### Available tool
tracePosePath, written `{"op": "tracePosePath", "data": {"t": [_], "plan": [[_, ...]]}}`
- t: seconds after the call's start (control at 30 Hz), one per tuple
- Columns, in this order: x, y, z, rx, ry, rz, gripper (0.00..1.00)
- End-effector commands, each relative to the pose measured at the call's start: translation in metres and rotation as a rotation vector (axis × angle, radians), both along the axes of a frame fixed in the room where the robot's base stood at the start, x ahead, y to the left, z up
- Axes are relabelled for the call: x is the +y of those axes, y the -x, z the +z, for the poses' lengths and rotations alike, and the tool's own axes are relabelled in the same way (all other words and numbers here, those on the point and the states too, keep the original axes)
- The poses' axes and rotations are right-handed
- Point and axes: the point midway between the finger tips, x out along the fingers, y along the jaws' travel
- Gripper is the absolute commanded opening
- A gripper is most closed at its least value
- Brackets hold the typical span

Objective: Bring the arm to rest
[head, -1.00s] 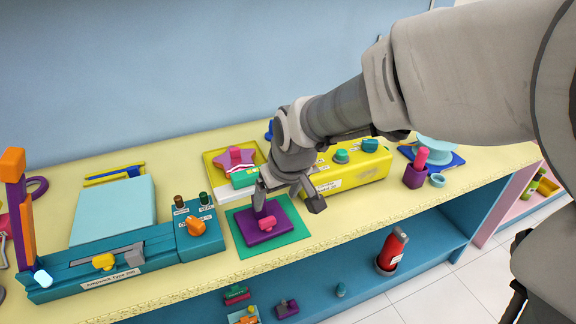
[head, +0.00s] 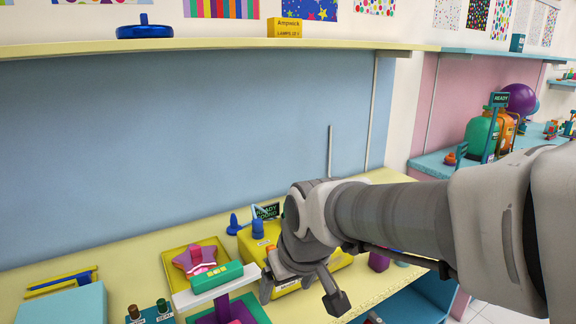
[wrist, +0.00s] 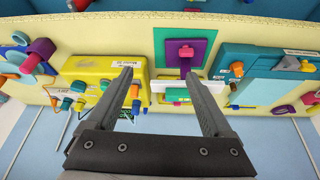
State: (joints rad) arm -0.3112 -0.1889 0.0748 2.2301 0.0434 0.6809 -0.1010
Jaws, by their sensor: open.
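My arm reaches in from the right in the head view. My gripper (head: 304,294) hangs over the yellow bench (head: 110,256) with its fingers pointing down. The two fingers are apart. In the wrist view the gripper (wrist: 158,74) also shows open, with nothing held between the fingertips. I cannot tell from these frames how high the fingers are above the bench.
A yellow machine (wrist: 91,69) stands close to the gripper. A yellow tray with a pink star (head: 188,262) and a teal block on a white plate (head: 207,288) are left of it. A yellow shelf (head: 225,43) runs above. Open blue wall (head: 150,140) lies between.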

Motion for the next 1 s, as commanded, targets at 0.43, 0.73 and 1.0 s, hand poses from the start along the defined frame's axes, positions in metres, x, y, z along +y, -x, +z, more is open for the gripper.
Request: {"op": "tracePosePath", "data": {"t": [0.43, 0.73, 1.0], "plan": [[-0.13, 0.095, 0.033, -0.06, -0.024, -0.379, 0.85], [-0.148, 0.12, 0.03, -0.067, -0.032, -0.459, 0.85], [-0.148, 0.12, 0.03, -0.067, -0.033, -0.458, 0.85]]}}
